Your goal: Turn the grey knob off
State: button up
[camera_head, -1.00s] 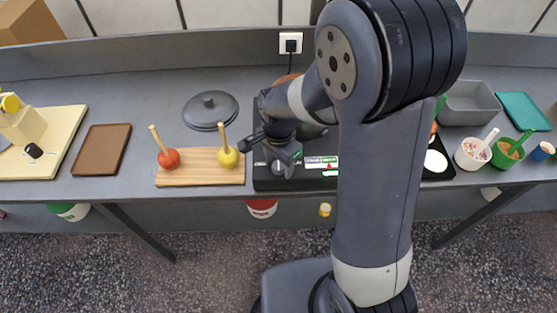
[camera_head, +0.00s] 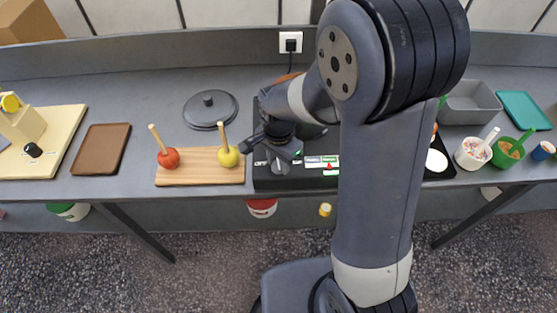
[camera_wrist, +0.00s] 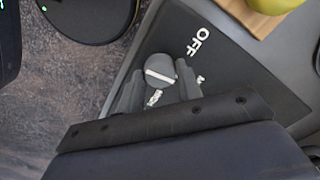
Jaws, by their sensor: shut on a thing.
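The grey knob (camera_wrist: 160,70) is round with a white line across it, on the dark front panel of the black cooker (camera_wrist: 205,35). The word OFF is printed on the panel beside it. My gripper (camera_wrist: 158,88) is shut on the knob, one finger on each side. In the head view my gripper (camera_head: 281,166) is at the left front of the cooker, and the knob is mostly hidden by it.
A wooden board (camera_head: 200,181) with a red apple (camera_head: 168,158) and a yellow apple (camera_head: 228,156) on sticks stands just left of my gripper. A pot lid (camera_head: 209,99) lies behind it. Cups of sweets (camera_head: 472,152) stand at the right.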

aim_at(278, 165)
jog(key=n+b, duration=0.1)
jog(key=n, duration=0.5)
jog(key=shift+n+b, duration=0.3)
jog(key=shift+n, duration=0.1)
jog(key=n, duration=0.6)
jog(key=shift+b, duration=0.4)
jog(key=shift+n, duration=0.3)
jog(key=o, duration=1)
jog(key=shift+c, duration=0.2)
jog(key=shift+r, duration=0.1)
notch_tip(278, 165, up, 11)
jog(key=shift+f, duration=0.2)
